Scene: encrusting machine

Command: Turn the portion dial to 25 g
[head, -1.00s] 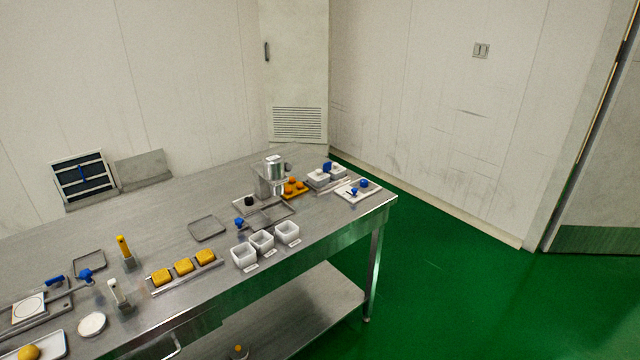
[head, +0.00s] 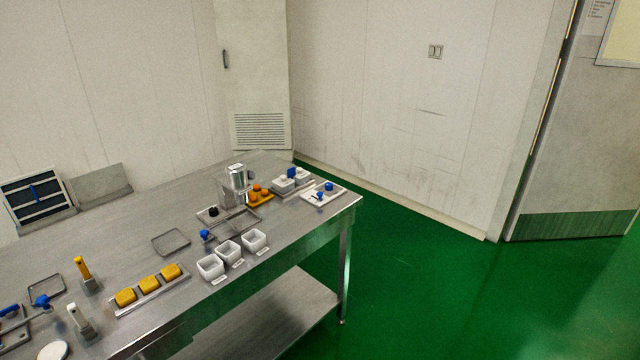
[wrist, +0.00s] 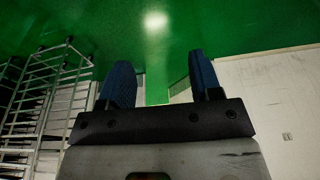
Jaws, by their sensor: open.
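The encrusting machine (head: 237,180) is a small metal unit near the far end of the steel table in the head view. A black knob (head: 213,211) sits at its front left and may be the portion dial; its marks are too small to read. My gripper (wrist: 162,84) shows only in the wrist view, with two blue fingers spread apart and nothing between them. It faces the green floor and a pale wall, away from the table. The dial is not in the wrist view.
The steel table (head: 130,222) holds white tubs (head: 228,251), yellow blocks on a rail (head: 148,284), an empty tray (head: 171,242) and upright tools at the left. A wire rack (wrist: 45,95) stands left in the wrist view. Green floor (head: 440,290) right of the table is clear.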

